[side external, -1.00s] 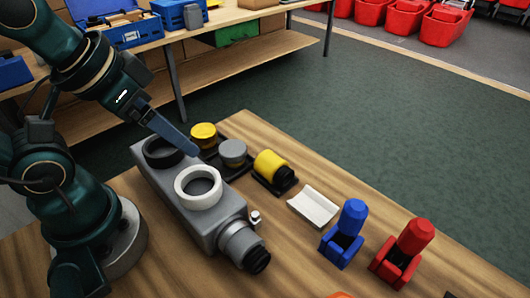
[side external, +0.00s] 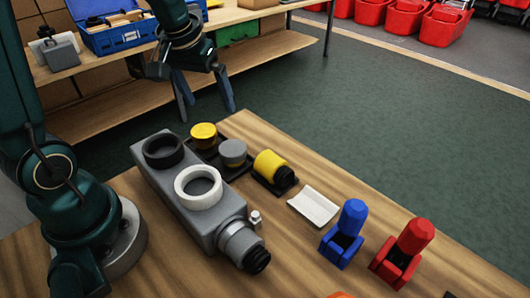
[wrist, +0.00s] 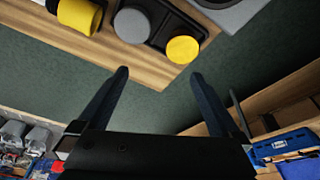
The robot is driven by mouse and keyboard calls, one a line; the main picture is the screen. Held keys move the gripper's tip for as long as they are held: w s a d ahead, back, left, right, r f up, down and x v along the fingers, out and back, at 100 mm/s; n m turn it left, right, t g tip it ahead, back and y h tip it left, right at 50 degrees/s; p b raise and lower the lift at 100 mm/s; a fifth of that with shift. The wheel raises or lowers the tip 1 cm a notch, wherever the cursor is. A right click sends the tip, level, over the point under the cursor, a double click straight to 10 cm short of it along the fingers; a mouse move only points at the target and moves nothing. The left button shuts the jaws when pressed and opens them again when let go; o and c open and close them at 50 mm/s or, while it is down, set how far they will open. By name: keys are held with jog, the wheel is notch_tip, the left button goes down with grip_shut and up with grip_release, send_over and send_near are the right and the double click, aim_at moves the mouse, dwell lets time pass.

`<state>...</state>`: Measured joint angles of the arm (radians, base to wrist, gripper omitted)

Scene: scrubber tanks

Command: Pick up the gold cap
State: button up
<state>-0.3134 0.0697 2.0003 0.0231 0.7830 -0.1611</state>
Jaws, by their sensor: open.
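The gold cap (side external: 203,131) is a short yellow-gold disc on a black tray (side external: 211,150) at the far edge of the wooden table. A grey cap (side external: 232,150) sits beside it on the same tray. In the wrist view the gold cap (wrist: 183,50) lies beyond the fingertips, near the table corner. My gripper (side external: 204,108) hangs above and behind the gold cap, with its fingers pointing down. It is open and empty, and it also shows open in the wrist view (wrist: 160,75). Nothing is between the fingers.
A grey tank block (side external: 215,222) with a black ring (side external: 164,150) and a white ring (side external: 198,187) stands left of the tray.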

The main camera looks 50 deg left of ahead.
aim_at(203, 130)
jog(key=a+f, duration=0.1)
jog(key=f, duration=0.1)
jog(key=a+f+n+g, duration=0.1)
jog(key=a+f+g, duration=0.1)
jog(key=f, duration=0.1)
jog(key=shift+s+a+f+n, duration=0.2)
jog(key=shift+a+f+n, duration=0.1)
jog(key=shift+a+f, duration=0.1)
jog(key=shift+f, duration=0.2)
jog(key=shift+w+a+f, duration=0.1)
jog(key=shift+f, duration=1)
jog(key=shift+w+a+f, duration=0.1)
jog(key=shift+f, duration=1)
jog(key=c, duration=1.3)
